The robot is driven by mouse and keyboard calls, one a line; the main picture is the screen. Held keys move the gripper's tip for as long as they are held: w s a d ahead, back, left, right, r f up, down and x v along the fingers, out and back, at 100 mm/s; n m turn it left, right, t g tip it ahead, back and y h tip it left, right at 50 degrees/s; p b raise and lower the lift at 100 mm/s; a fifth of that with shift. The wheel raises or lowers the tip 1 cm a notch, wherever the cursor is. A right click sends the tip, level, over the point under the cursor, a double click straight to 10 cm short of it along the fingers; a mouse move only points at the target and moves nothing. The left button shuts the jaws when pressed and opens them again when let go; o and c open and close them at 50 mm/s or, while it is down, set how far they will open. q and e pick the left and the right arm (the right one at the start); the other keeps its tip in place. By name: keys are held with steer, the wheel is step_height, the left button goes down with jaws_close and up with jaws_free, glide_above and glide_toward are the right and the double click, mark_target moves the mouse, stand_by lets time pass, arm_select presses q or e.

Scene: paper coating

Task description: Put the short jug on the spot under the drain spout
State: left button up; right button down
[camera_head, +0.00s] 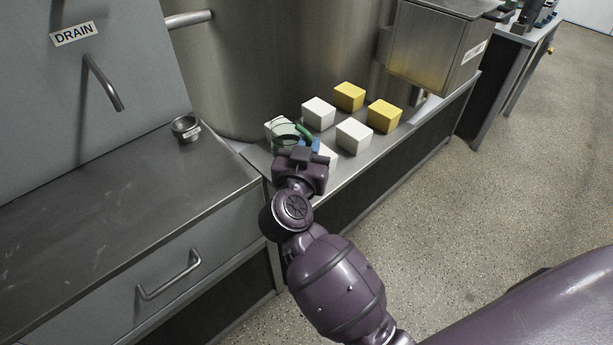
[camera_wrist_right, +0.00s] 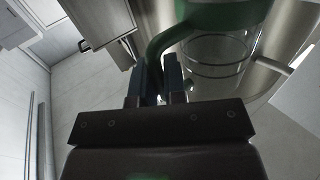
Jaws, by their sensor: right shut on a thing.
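A clear jug with a green rim and green handle (camera_head: 283,131) is in front of the white blocks in the head view. In the right wrist view the jug (camera_wrist_right: 215,52) shows its clear wall and green band at the top right. My right gripper (camera_head: 304,148) is shut on the jug's handle; its blue fingers (camera_wrist_right: 158,80) are on either side of the handle in the wrist view. The drain spout (camera_head: 104,84) sticks out from the grey panel at the left, below a DRAIN label (camera_head: 74,33). My left gripper is out of view.
Several white blocks (camera_head: 318,113) and yellow blocks (camera_head: 385,116) are on the bench at the right. A big steel tank (camera_head: 270,60) stands behind.

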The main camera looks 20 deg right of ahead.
step_height(320, 180, down, 2)
steer(key=shift+f, duration=0.25)
step_height(320, 180, down, 5)
steer(key=b, duration=0.2)
steer(key=shift+b, duration=0.3)
steer(key=shift+f, duration=0.35)
steer(key=shift+f, duration=0.15)
steer(key=c, duration=1.2)
jaws_free()
